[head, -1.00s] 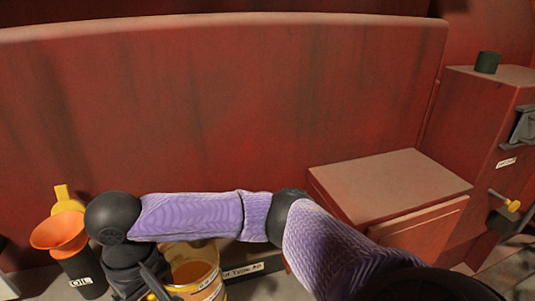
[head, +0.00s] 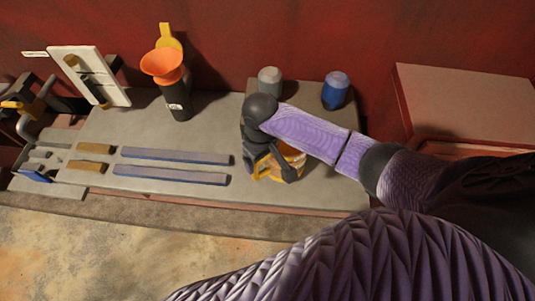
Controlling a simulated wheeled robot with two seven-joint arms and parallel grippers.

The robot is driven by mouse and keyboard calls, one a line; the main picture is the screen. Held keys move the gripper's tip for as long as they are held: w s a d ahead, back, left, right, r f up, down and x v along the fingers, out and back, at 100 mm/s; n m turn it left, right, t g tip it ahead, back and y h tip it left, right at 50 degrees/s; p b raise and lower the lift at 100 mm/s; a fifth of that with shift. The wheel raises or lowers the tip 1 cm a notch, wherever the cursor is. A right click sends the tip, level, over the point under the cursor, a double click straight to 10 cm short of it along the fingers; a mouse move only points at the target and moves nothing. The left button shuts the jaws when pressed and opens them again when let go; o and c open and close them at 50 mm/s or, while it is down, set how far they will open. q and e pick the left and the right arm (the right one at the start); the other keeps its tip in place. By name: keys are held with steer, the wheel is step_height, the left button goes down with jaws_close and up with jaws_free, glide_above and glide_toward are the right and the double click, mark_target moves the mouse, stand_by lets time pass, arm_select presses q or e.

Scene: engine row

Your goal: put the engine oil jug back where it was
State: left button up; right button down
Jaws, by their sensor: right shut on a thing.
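An amber-orange jug (head: 293,158) with yellow edging, which I take for the engine oil jug, is at the right part of the grey bench (head: 140,135). My right gripper (head: 272,168) points down and is shut on it at its left side. The gripper and wrist hide part of the jug. I cannot tell whether its bottom touches the bench. My left gripper is not in view.
A black can (head: 178,104) marked with a white label carries an orange funnel (head: 163,65). A grey can (head: 270,79) and a blue can (head: 335,90) stand behind my wrist. Blue bars (head: 176,155) lie left of the jug. A red box (head: 465,105) is at right.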

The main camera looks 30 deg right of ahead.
step_height(320, 180, down, 4)
steer(key=shift+f+b, duration=0.1)
steer(key=shift+b, duration=0.65)
steer(key=shift+r, duration=0.2)
steer(key=shift+f, duration=0.2)
jaws_free()
steer(key=shift+r, duration=0.2)
step_height(320, 180, up, 12)
steer(key=p, duration=0.4)
